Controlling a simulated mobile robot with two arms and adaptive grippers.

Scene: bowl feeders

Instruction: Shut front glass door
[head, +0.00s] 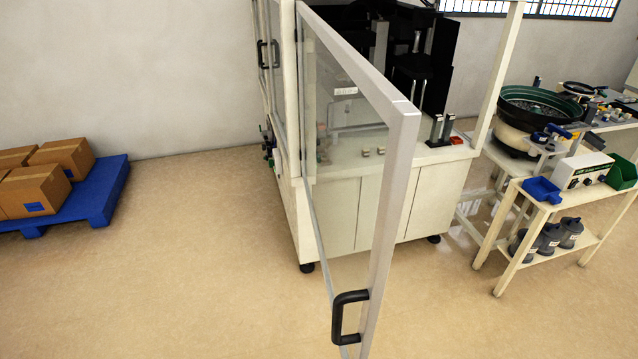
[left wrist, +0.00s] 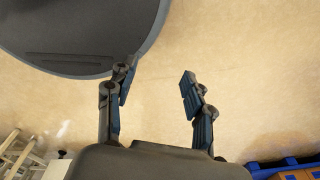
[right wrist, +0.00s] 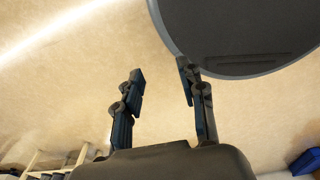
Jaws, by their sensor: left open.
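The front glass door (head: 396,150) stands swung open from the white machine cabinet (head: 345,205), its pale metal frame reaching toward me. Its black handle (head: 345,316) is on the near upright of the frame, low in the head view. My left gripper (left wrist: 155,88) is open and empty over bare floor in the left wrist view. My right gripper (right wrist: 162,78) is open and empty over bare floor in the right wrist view. Neither gripper shows in the head view, and neither wrist view shows the door.
A blue pallet (head: 95,195) with cardboard boxes (head: 62,156) lies on the floor at the left. A white cart (head: 545,203) with bins and a bowl feeder (head: 537,108) stand at the right. The floor (head: 200,270) left of the door is clear.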

